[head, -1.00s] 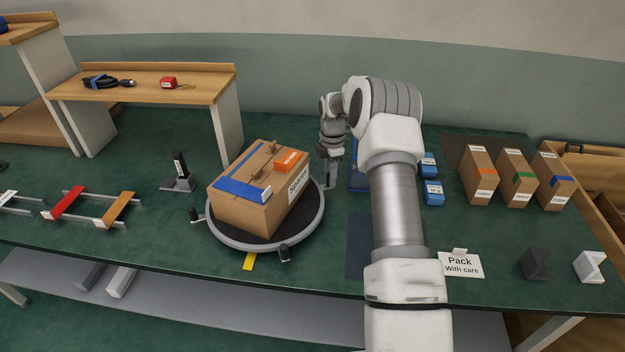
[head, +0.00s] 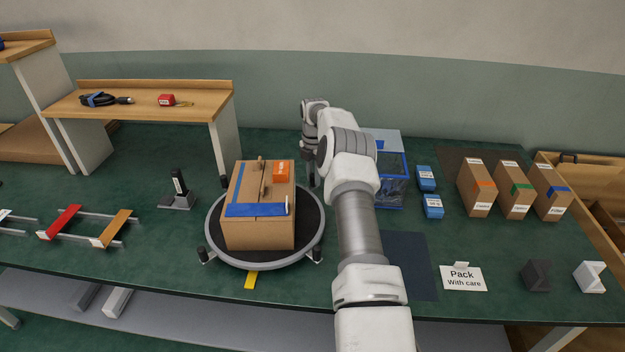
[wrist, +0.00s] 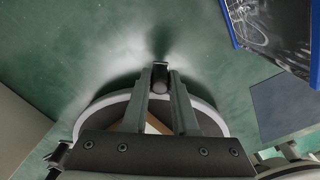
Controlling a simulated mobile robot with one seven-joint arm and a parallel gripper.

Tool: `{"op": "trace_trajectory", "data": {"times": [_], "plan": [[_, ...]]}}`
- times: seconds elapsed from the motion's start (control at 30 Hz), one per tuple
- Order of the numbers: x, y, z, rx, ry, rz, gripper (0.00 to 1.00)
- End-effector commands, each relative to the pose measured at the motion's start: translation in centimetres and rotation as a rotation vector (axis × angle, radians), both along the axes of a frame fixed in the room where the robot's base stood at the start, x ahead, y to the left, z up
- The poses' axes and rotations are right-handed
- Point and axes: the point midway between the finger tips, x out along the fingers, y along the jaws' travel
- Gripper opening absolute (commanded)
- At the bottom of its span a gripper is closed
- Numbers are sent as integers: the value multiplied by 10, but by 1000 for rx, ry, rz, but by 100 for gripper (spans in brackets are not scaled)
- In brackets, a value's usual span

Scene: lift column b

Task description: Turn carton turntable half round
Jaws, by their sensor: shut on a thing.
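The round turntable (head: 270,264) has a light grey rim, a dark top and black knobs around its edge. A brown carton (head: 258,236) stands on it with one face to the front. My gripper (head: 311,181) is at the turntable's back right edge, partly hidden by my arm. In the wrist view my gripper (wrist: 160,88) is shut on a black knob (wrist: 160,73) at the rim. The turntable rim (wrist: 103,103) shows below it there.
A black post (head: 179,184) stands left of the turntable; a yellow marker (head: 250,280) lies in front. A blue-edged bin (head: 391,190) and small blue boxes (head: 426,179) are right of my arm. A wooden shelf (head: 150,100) stands behind left.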

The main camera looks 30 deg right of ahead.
Motion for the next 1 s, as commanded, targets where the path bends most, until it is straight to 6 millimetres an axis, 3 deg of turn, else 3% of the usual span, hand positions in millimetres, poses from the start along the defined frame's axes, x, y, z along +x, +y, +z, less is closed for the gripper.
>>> {"op": "trace_trajectory", "data": {"times": [0.83, 0.87, 1.0], "plan": [[12, 3, 0, 2, 1, 72, 0], [12, 3, 0, 2, 1, 72, 29], [12, 3, 0, 2, 1, 71, 54]]}}
